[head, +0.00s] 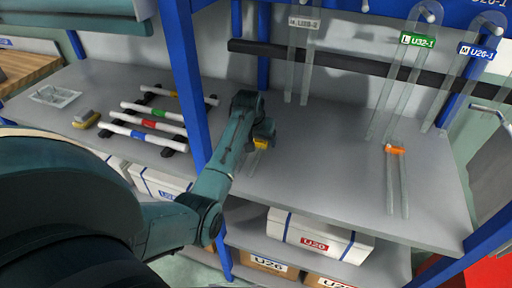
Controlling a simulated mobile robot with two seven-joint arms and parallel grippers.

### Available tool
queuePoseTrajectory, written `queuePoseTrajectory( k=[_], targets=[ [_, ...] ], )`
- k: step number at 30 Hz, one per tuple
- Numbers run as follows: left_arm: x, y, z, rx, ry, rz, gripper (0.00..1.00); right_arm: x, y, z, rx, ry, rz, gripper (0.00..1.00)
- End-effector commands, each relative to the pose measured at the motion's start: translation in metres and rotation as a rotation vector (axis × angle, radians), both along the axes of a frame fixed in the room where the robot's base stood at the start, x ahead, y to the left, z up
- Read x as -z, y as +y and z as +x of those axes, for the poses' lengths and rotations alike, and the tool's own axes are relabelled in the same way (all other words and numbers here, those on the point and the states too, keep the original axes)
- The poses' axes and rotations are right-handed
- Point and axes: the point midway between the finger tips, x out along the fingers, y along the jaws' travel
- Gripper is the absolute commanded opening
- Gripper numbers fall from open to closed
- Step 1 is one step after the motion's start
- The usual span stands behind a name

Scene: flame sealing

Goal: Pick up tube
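My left gripper (264,132) is above the middle of the grey bench. A yellow piece (261,143) shows right at its fingertips, with faint clear tubing (253,162) below it. The fingers are small and partly hidden, so I cannot tell whether they are shut on it. To the right, a clear tube (404,190) with an orange piece (396,149) at its top end is on the bench. Clear U-shaped tubes hang at the back, near labels U32-1 (417,40) and U26-1 (478,51). My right gripper is not in view.
A blue post (185,75) stands left of my forearm. Beyond it, white rods with coloured bands (147,136) lie on black supports, near a brush-like object (86,120) and a clear tray (55,95). White boxes (318,236) sit below. The bench between gripper and orange piece is clear.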

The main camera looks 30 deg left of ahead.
Motion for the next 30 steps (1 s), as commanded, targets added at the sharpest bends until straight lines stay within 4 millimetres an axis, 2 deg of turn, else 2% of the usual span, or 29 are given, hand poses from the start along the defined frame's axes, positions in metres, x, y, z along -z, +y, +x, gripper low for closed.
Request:
queuePoseTrajectory(
  k=[2, 16, 25, 30],
  targets=[
    [0.0, 0.0, 0.0, 0.0, 0.0, 0.0, 0.69, 0.0, 0.0, 0.0, 0.0, 0.0, 0.0, 1.0],
    [0.0, 0.0, 0.0, 0.0, 0.0, 0.0, 0.31, -0.001, 0.0, 0.0, -0.001, -0.001, 0.0, 1.0],
    [-0.003, 0.0, 0.0, 0.0, -0.001, 0.0, 0.31, 0.0, 0.0, 0.0, -0.001, -0.002, 0.0, 1.0],
    [-0.016, 0.0, 0.001, 0.0, -0.004, 0.002, 0.31, 0.001, 0.0, 0.001, -0.001, -0.004, 0.002, 1.0]
  ],
)
